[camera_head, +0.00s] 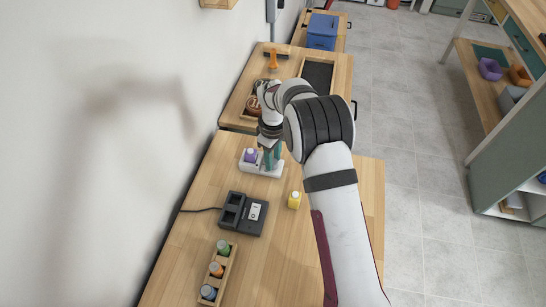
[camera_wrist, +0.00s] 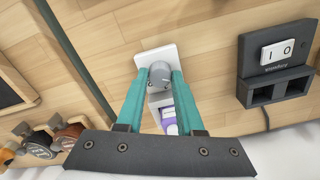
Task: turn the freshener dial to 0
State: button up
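The freshener (camera_head: 262,168) is a white unit on the wooden table, with a purple bottle (camera_head: 250,156) standing in it. The wrist view shows its white base (camera_wrist: 150,58), the purple bottle (camera_wrist: 168,117) and the grey, rounded dial (camera_wrist: 160,74). My gripper (camera_wrist: 160,78) has its two teal fingers apart, one on each side of the dial. The dial nearly fills the space between the fingertips. I cannot tell whether both fingers press on it. In the head view, my gripper (camera_head: 271,160) is down at the freshener and hides the dial. The dial's setting cannot be read.
A wooden rack (camera_head: 229,268) of several small bottles sits at the front. The wall is close on the left.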

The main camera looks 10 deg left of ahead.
jog(key=o, duration=0.4)
jog(key=shift+o, duration=0.2)
notch_tip(320, 180, up, 16)
jog(key=shift+f, duration=0.1)
jog(key=s+d+r+m, duration=0.6)
jog(key=s+d, duration=0.1)
jog(key=d, duration=0.2)
jog(key=s+d+m, duration=0.3)
jog(key=s+m, duration=0.1)
jog(key=s, duration=0.4)
jog(key=s+d+f+m+y, duration=0.1)
jog(key=s+d+m, duration=0.2)
jog(key=s, duration=0.5)
jog(key=s+d+f+m, duration=0.1)
jog(key=s+d+m, duration=0.2)
jog(key=s+m, duration=0.3)
jog(key=s, duration=0.3)
jog(key=shift+f+y, duration=0.2)
jog(key=shift+y, duration=0.2)
